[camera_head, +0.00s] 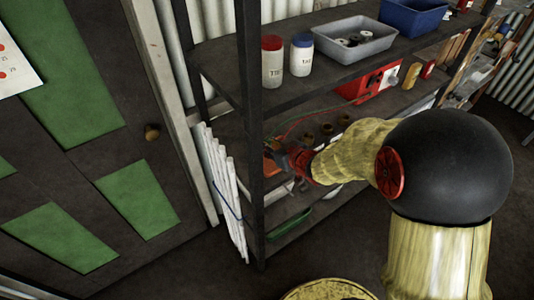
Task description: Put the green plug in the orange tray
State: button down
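My gripper (275,152) is at the middle shelf, just behind the front post. It is small and partly hidden by my wrist and the post, so I cannot tell whether it is open or shut, or whether it holds anything. I cannot make out the green plug.
The dark shelf post (249,110) stands close left of my gripper. The upper shelf holds two jars (272,62), a grey bin (355,40) and a blue bin (413,14). A red box (372,84) and several brown pots (327,129) share the middle shelf. A green tray (290,223) is lower. White tubes (222,180) lean left.

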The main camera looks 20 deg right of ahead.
jog(key=shift+f+b, duration=0.55)
jog(key=shift+f, duration=1)
jog(key=shift+f, duration=0.15)
jog(key=c, duration=1.6)
grip_release()
jog(key=shift+c, duration=0.2)
jog(key=shift+o, duration=0.3)
